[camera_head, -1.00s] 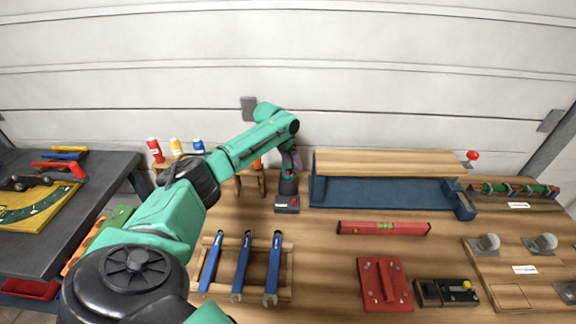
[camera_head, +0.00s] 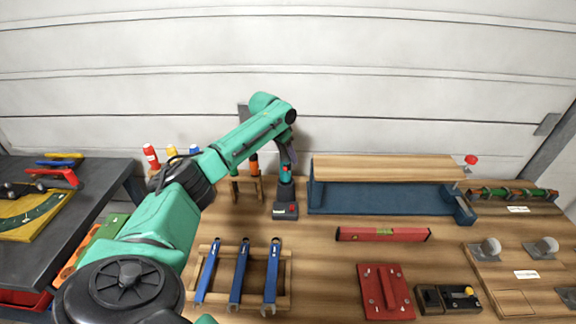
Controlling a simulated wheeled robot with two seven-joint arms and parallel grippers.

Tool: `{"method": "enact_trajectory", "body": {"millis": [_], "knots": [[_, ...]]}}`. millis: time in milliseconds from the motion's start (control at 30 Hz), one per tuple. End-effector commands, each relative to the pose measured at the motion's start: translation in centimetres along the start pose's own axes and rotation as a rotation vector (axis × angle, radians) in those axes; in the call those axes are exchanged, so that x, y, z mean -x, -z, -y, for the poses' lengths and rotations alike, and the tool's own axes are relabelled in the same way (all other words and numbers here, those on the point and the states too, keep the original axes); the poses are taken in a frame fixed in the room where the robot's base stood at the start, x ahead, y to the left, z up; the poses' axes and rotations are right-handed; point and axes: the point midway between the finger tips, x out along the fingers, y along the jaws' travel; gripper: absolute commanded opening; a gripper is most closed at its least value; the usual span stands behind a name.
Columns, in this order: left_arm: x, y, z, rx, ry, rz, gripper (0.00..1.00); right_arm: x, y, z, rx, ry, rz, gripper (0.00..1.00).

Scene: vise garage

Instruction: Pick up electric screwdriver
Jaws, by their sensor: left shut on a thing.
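The electric screwdriver (camera_head: 286,176) is a dark tool with teal and red parts, upright at the back middle of the wooden bench. Its lower end is above a dark block (camera_head: 285,211) with a red spot; I cannot tell whether the two touch. My left gripper (camera_head: 287,163) is at its upper part, shut on it, below the green arm's wrist. The fingers are small and partly hidden by my arm. My right gripper is not in view.
An orange-handled tool stands in a wooden rack (camera_head: 246,190) just left. A blue open-fronted shelf (camera_head: 385,198) with a wooden top stands close on the right. A red level (camera_head: 384,234) and blue wrenches (camera_head: 240,272) lie in front. The bench between them is clear.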

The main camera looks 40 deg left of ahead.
Motion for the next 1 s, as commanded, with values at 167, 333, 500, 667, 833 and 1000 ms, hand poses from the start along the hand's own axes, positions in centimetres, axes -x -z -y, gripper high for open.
{"method": "enact_trajectory", "body": {"millis": [167, 333, 500, 667, 833, 1000], "knots": [[4.4, 2.0, 0.0, 0.0, 0.0, -0.011, 0.0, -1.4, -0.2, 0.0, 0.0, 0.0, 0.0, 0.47], [9.2, 4.0, -0.1, 0.0, -0.002, -0.01, 0.0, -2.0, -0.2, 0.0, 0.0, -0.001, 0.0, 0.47], [12.8, 5.4, 0.0, 0.001, -0.002, -0.006, 0.0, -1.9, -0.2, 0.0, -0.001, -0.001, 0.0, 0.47], [14.3, 5.9, 0.0, 0.0, -0.002, -0.003, 0.0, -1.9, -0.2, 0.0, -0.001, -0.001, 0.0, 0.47], [14.5, 6.0, 0.0, 0.0, -0.001, -0.002, 0.0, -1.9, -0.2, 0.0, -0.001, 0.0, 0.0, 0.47], [14.5, 6.0, 0.0, 0.0, -0.001, -0.002, 0.32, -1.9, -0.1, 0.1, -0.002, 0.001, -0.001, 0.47]]}}
